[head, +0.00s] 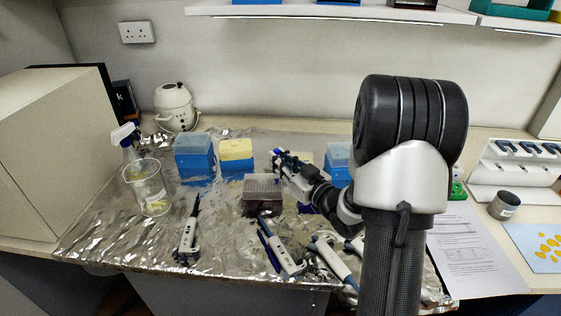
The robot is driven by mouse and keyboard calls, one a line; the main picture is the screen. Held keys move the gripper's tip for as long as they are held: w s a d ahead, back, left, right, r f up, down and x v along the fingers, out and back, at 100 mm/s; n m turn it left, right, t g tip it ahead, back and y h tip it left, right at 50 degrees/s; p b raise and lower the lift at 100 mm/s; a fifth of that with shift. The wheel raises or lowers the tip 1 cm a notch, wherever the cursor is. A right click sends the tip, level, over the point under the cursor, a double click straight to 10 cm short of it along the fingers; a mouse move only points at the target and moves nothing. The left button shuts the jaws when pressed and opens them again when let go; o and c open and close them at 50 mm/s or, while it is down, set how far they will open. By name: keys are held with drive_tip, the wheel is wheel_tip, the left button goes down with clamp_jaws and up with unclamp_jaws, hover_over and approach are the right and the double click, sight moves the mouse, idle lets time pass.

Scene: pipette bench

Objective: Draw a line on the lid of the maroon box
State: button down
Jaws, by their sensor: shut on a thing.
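The maroon box (264,208) stands on the foil near the middle of the bench, with a pale translucent lid (262,184) on top. My gripper (281,164) is just behind and right of the lid in the head view. It is shut on a small slim item, seemingly a marker (277,154), with dark blue showing. Most of it is hidden by the fingers, and its tip cannot be made out. I cannot tell whether it touches the lid. No line can be made out on the lid at this size.
Blue boxes stand behind: one with a clear lid (193,155), one yellow-topped (236,154), another (338,158) partly behind my arm. Pipettes (189,238) (284,255) lie in front. A beaker (148,190) and spray bottle (126,140) stand left. Papers (470,245) lie right.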

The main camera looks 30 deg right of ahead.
drive_tip(key=shift+s+a, duration=0.1)
drive_tip(key=shift+s, duration=0.05)
drive_tip(key=shift+w+a+f+b, duration=0.1)
drive_tip(key=shift+w+a+b, duration=0.25)
drive_tip(key=shift+a, duration=0.25)
idle(1.5)
drive_tip(key=shift+r, duration=0.25)
idle(0.9)
drive_tip(key=shift+r+p, duration=1.65)
drive_tip(key=shift+r, duration=0.8)
